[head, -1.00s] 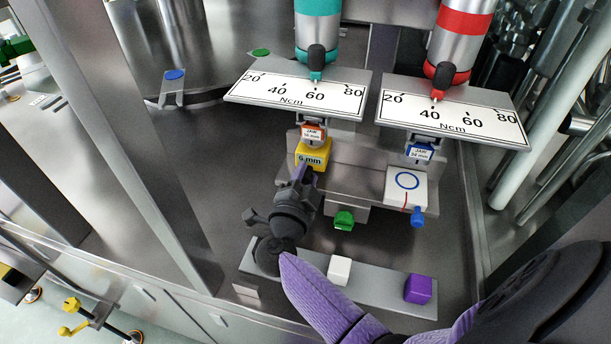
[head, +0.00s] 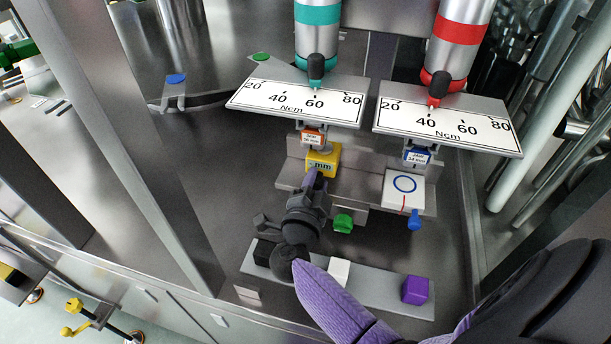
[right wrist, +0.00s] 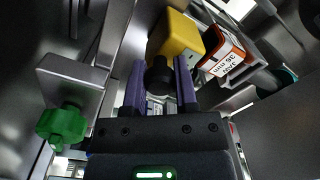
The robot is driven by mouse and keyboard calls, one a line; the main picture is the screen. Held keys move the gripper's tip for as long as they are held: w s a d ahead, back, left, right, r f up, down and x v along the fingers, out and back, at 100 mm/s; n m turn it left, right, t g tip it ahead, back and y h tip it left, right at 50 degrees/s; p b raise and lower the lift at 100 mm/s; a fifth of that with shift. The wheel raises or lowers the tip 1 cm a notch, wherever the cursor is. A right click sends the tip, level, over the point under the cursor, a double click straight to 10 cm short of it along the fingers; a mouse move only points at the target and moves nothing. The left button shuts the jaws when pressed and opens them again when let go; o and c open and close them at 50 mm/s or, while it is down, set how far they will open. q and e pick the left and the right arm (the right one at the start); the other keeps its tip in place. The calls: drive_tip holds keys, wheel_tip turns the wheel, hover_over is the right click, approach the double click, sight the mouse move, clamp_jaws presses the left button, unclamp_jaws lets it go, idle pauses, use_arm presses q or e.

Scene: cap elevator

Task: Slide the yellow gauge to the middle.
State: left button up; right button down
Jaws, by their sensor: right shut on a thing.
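The yellow gauge (head: 323,160) is a yellow block with a dark "mm" label, partly covered in the head view. It sits on the grey ledge under the left dial plate, below the orange-labelled jaw (head: 313,138). My right gripper (head: 311,183) reaches it from the front. In the right wrist view the yellow gauge (right wrist: 178,38) shows with a black knob (right wrist: 158,77) on its near side. The purple fingers are shut on that knob. My left gripper is not in view.
A green knob (head: 343,223) is close right of my gripper. A white block with a blue circle (head: 404,188) sits under the right dial plate (head: 450,128). The front rail (head: 380,290) holds black, white and purple (head: 415,290) blocks.

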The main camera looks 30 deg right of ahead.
sight(352, 204)
drive_tip(key=s+d+p, duration=0.1)
drive_tip(key=s+d, duration=0.1)
drive_tip(key=s+d+p, duration=0.1)
drive_tip(key=s+d, duration=0.1)
drive_tip(key=s, duration=0.1)
drive_tip(key=shift+s+d+p, duration=0.2)
drive_tip(key=shift+d+p, duration=0.05)
drive_tip(key=shift+p, duration=0.15)
drive_tip(key=shift+s+d, duration=0.15)
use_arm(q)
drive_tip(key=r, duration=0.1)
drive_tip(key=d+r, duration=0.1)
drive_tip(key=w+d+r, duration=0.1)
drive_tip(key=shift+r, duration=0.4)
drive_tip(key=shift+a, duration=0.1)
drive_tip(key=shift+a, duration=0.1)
use_arm(e)
drive_tip(key=shift+c, duration=1.9)
unclamp_jaws()
drive_tip(key=p+v, duration=0.1)
drive_tip(key=v, duration=0.9)
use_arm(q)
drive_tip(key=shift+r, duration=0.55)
